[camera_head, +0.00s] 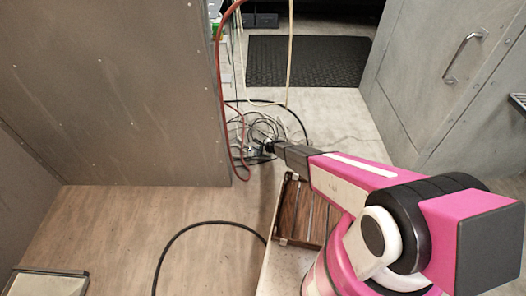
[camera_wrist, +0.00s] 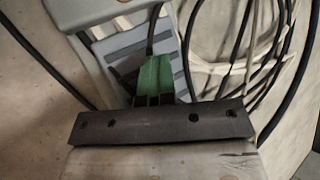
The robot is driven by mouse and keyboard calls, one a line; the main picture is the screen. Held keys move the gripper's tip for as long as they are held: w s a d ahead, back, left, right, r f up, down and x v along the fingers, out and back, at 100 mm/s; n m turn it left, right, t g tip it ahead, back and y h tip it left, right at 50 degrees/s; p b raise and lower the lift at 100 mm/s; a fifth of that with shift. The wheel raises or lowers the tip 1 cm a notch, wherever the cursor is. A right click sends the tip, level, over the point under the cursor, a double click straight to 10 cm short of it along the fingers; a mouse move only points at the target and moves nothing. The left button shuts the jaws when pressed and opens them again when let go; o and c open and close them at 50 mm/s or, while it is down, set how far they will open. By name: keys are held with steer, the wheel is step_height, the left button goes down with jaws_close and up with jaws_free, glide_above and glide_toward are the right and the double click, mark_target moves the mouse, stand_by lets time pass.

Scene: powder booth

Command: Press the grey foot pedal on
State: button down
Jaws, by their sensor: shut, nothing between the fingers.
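The grey foot pedal (camera_wrist: 118,46), a ribbed plate with dark strips, lies at upper centre in the wrist view under a lighter grey housing (camera_wrist: 100,8). In the head view the pedal area sits among cables on the floor, mostly hidden behind my gripper (camera_head: 267,146). In the wrist view my gripper (camera_wrist: 154,80) is shut and empty, its green-tipped fingers over the lower part of the ribbed plate. I cannot tell whether the fingertips touch it.
Loops of black and white cable (camera_wrist: 245,50) lie right of the pedal. A large grey panel (camera_head: 120,90) stands left, and a grey cabinet (camera_head: 440,75) with a handle stands right. A black mat (camera_head: 308,61) lies behind. A slatted wooden piece (camera_head: 300,212) is beneath my arm.

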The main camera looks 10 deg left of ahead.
steer(key=shift+r, duration=3.1)
